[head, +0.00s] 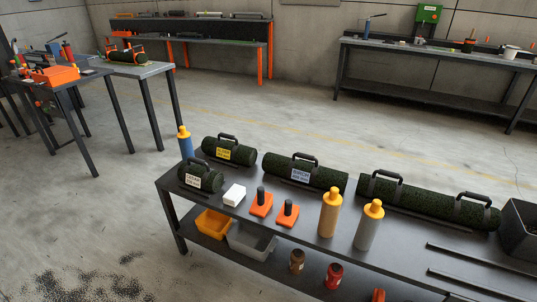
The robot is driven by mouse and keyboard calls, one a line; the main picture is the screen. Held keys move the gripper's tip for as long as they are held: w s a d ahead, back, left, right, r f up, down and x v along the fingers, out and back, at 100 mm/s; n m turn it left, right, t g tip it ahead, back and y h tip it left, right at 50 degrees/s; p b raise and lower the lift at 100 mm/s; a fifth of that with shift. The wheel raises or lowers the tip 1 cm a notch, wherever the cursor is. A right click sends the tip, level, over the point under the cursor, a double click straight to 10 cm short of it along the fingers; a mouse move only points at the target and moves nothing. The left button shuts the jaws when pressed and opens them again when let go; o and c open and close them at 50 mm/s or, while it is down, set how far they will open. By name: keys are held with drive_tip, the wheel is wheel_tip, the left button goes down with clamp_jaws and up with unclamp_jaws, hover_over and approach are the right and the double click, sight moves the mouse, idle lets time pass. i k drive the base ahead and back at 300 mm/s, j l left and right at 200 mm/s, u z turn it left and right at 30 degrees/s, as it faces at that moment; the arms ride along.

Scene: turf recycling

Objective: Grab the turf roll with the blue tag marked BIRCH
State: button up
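Several dark green turf rolls with black carry handles lie on the dark workbench (400,250). The middle roll (331,181) has a pale bluish tag (300,174) on its front; its lettering is too small to read surely. A shorter roll (245,155) to its left has a yellow tag (223,153). A small roll (212,181) at the front left has a whitish tag (192,180). A long roll (400,194) on the right shows two handles and no tag that I can see. My gripper is not in view.
In front of the rolls stand a white block (234,194), two orange tools (262,207), a tan bottle (329,215) and a grey bottle (368,228). A blue bottle (185,145) stands behind the left end. A dark bin (520,228) is at right. Open floor lies behind the bench.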

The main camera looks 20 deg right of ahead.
sight(314, 175)
drive_tip(key=i+u, duration=0.2)
drive_tip(key=i, duration=0.4)
drive_tip(key=i+l+u, duration=0.2)
drive_tip(key=i, duration=0.35)
drive_tip(key=i+j+z, duration=0.1)
drive_tip(key=i+z, duration=0.4)
drive_tip(key=i, duration=0.2)
drive_tip(key=i+l+z, duration=0.4)
drive_tip(key=j, duration=0.1)
